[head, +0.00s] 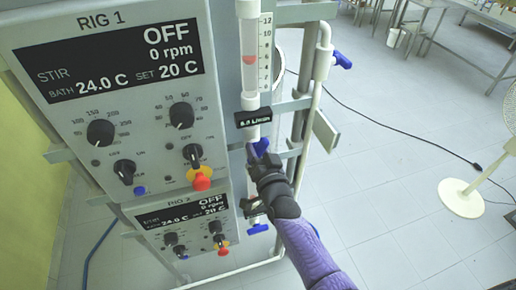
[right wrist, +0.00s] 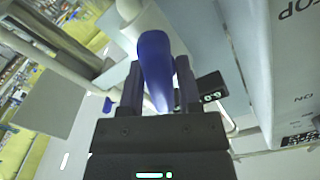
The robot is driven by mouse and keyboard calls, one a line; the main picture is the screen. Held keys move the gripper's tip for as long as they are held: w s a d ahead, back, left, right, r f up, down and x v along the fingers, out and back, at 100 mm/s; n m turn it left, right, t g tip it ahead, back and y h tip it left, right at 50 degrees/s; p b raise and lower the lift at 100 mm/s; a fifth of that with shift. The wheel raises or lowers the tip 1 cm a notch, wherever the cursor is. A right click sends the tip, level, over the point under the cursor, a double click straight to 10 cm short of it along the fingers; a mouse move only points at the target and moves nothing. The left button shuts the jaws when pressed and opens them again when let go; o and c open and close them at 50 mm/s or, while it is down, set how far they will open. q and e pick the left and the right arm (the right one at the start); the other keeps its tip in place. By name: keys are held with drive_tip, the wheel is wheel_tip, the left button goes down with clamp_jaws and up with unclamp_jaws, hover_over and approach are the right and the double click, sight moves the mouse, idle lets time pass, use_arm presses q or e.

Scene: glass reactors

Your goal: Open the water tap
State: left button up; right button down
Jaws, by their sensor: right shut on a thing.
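The water tap's blue handle (head: 261,147) sits below the clear flow tube (head: 250,60) on the rig's right side. My right gripper (head: 258,155) reaches it from below right and is shut on it. In the right wrist view the blue handle (right wrist: 155,65) stands between the two dark fingers of my right gripper (right wrist: 158,85). The tap's body is mostly hidden behind the gripper. The tube holds a red float (head: 248,60); the small black display (head: 253,117) under it is too small to read surely. My left gripper is not in view.
The RIG 1 panel (head: 110,80) reads OFF, with knobs and a red-yellow stop button (head: 201,180). The RIG 2 panel (head: 185,222) is below. Another blue handle (head: 342,60) is at upper right, one (head: 257,229) lower down. A fan (head: 462,198) stands right on open floor.

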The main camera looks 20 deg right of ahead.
drive_tip(key=shift+n+p, duration=0.3)
drive_tip(key=shift+n, duration=2)
drive_tip(key=shift+f, duration=0.1)
drive_tip(key=shift+c, duration=2.2)
unclamp_jaws()
drive_tip(key=s, duration=1)
drive_tip(key=shift+d, duration=0.15)
